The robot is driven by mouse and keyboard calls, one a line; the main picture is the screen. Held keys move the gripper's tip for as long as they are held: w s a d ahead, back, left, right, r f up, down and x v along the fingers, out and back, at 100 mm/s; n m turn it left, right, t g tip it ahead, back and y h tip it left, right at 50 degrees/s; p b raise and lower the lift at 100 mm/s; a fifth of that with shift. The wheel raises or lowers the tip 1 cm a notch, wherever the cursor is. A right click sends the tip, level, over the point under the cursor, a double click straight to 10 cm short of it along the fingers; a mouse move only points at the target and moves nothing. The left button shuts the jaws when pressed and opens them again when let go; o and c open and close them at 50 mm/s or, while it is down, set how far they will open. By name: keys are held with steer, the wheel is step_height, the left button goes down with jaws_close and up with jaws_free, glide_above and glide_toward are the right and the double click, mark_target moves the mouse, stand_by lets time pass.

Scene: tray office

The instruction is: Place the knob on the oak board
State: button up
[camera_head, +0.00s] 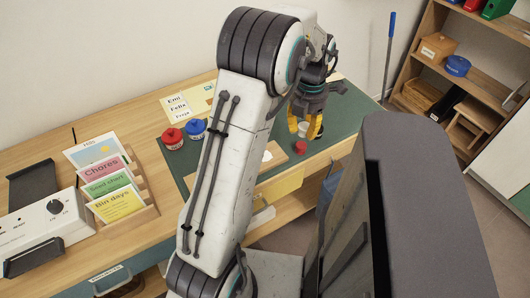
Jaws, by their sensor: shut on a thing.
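My gripper (304,131) points down over the green mat, with its yellow fingers shut on a small pale piece (303,128), which seems to be the knob. The fingers hide much of it. A small red piece (300,147) stands just below and in front of the fingers. The oak board (283,158) lies on the mat to the left of the gripper.
A red pot (173,138) and a blue pot (196,129) stand left of my arm. A card rack (137,208) and a grey-white device (45,227) are further left. Paper sheets (187,102) lie at the back. A shelf (468,82) stands at the right. The green mat (341,125) has free room right of the gripper.

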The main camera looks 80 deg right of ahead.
steer(key=w+f+p, duration=0.1)
steer(key=w+f, duration=0.1)
steer(key=w, duration=0.1)
steer(key=w+a+f+p, duration=0.1)
steer(key=w+f, duration=0.1)
steer(key=w, duration=0.2)
steer(key=w+f+p, duration=0.1)
steer(key=w+f, duration=0.1)
steer(key=w, duration=0.1)
steer(key=shift+w+a+f, duration=0.1)
steer(key=shift+w+a, duration=0.05)
steer(key=shift+w, duration=0.05)
steer(key=shift+f+p, duration=0.85)
steer(key=shift+f, duration=1.2)
steer(key=shift+f, duration=0.1)
steer(key=o, duration=0.8)
